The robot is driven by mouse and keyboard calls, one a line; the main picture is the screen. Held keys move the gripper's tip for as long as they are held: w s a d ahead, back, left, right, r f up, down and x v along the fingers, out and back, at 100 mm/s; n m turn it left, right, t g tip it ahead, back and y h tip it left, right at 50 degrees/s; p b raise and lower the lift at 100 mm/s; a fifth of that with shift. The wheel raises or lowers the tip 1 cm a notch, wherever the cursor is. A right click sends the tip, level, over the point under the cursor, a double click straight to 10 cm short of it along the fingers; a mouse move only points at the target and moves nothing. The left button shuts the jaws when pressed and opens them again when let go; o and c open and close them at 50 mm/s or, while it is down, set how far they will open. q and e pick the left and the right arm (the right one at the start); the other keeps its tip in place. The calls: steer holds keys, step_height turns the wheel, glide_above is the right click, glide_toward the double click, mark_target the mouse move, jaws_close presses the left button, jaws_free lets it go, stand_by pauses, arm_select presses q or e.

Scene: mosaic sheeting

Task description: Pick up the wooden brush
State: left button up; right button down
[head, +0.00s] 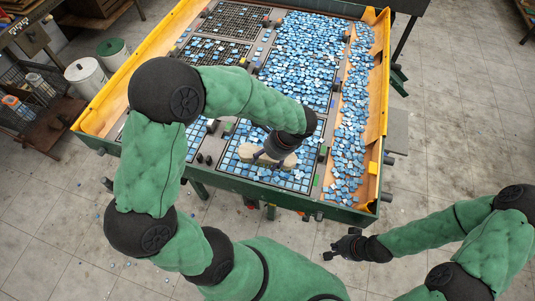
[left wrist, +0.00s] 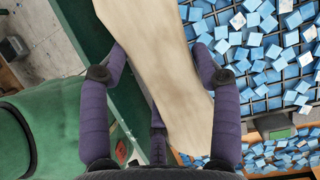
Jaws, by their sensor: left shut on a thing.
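The wooden brush (head: 262,156) is a pale, beige wooden piece above the front grid panel of the mosaic table in the head view. In the left wrist view the brush (left wrist: 160,70) runs long and pale between the fingers. My left gripper (head: 272,150) is shut on it, with a purple finger on each side in the left wrist view (left wrist: 160,75). The brush's bristles are not visible. My right gripper (head: 338,248) hangs over the floor in front of the table, at the lower right. It is too small to tell whether its fingers are open.
The table has a green front edge (head: 235,185) and a yellow rim (head: 384,60). Loose blue tiles (head: 300,60) cover its back and right channel. White and green bins (head: 86,76) and a rack stand at the left. The floor at the front right is mostly clear.

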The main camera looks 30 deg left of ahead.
arm_select(q)
steer(key=s+d+r+p, duration=0.2)
steer(key=s+d+r, duration=0.2)
steer(key=s, duration=0.6)
steer(key=shift+s+d+r+p, duration=0.15)
steer(key=shift+s+r+p, duration=0.2)
steer(key=shift+r, duration=1)
steer(key=shift+w, duration=0.1)
steer(key=o, duration=0.7)
steer(key=c, duration=0.6)
steer(key=shift+o, duration=0.2)
